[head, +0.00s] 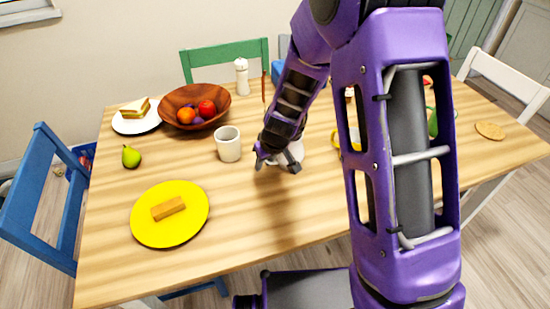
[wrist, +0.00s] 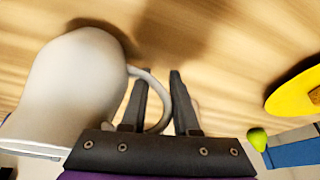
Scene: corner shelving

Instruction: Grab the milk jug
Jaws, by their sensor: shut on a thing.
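The milk jug (wrist: 75,85) is white with a rounded body and a thin looped handle (wrist: 160,92). It fills the left of the wrist view. My gripper (wrist: 162,75) is shut on the handle, with one dark finger on each side of it. In the head view my gripper (head: 277,163) is low over the middle of the table. The white jug (head: 297,150) is there mostly hidden behind my gripper. I cannot tell whether the jug touches the table.
A white mug (head: 228,146) stands just left of my gripper on the wooden table (head: 245,205). A fruit bowl (head: 170,94), a sandwich plate (head: 122,125), a pear (head: 131,157) and a yellow plate (head: 150,230) are further left. My arm hides items at right.

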